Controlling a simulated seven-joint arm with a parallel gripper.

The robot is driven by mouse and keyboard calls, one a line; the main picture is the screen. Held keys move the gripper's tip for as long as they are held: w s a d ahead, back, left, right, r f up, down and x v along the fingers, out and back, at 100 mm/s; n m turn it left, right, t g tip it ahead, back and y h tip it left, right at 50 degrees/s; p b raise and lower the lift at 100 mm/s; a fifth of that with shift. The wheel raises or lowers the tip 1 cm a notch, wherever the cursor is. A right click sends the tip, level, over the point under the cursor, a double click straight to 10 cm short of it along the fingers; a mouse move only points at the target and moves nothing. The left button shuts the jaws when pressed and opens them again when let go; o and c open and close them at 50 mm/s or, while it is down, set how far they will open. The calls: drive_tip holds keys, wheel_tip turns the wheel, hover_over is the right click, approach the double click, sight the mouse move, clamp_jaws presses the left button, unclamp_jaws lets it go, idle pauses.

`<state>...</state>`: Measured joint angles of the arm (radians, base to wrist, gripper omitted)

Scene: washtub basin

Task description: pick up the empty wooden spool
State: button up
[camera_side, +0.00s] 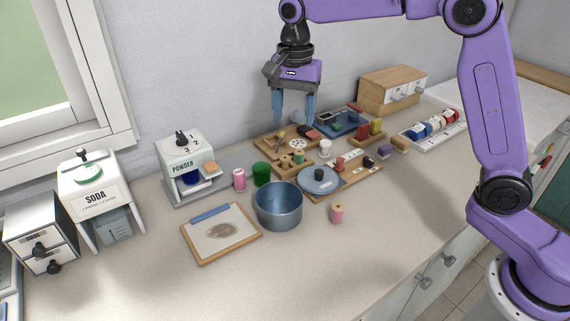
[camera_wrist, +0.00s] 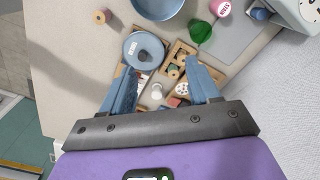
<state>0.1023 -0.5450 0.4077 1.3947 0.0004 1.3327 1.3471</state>
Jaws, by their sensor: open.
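A small wooden spool (camera_side: 338,213) with a pinkish middle stands upright on the counter, right of the blue basin (camera_side: 278,205); it also shows in the wrist view (camera_wrist: 102,16) near the top left. A second spool (camera_side: 299,157) with a greenish middle is among the wooden trays, and a white spool-like piece (camera_side: 325,149) stands near it. I cannot tell for certain which spool is empty. My gripper (camera_side: 293,117) is open, pointing down above the trays at the back, with nothing between its fingers. In the wrist view its fingers (camera_wrist: 163,68) frame the tray area.
Powder (camera_side: 187,167) and soda (camera_side: 96,197) dispensers stand at left. The front counter is mostly clear.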

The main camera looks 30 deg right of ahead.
drive_tip(key=w+d+m, duration=0.3)
drive_tip(key=w+m, duration=0.3)
drive_tip(key=w, duration=0.1)
drive_tip(key=m, duration=0.2)
hover_over(285, 157)
drive_tip(key=f, duration=1.2)
drive_tip(key=shift+s+f, duration=0.25)
drive_tip(key=shift+f, duration=0.15)
drive_tip(key=shift+w+f, duration=0.2)
drive_tip(key=shift+f, duration=2.35)
drive_tip(key=c, duration=1.1)
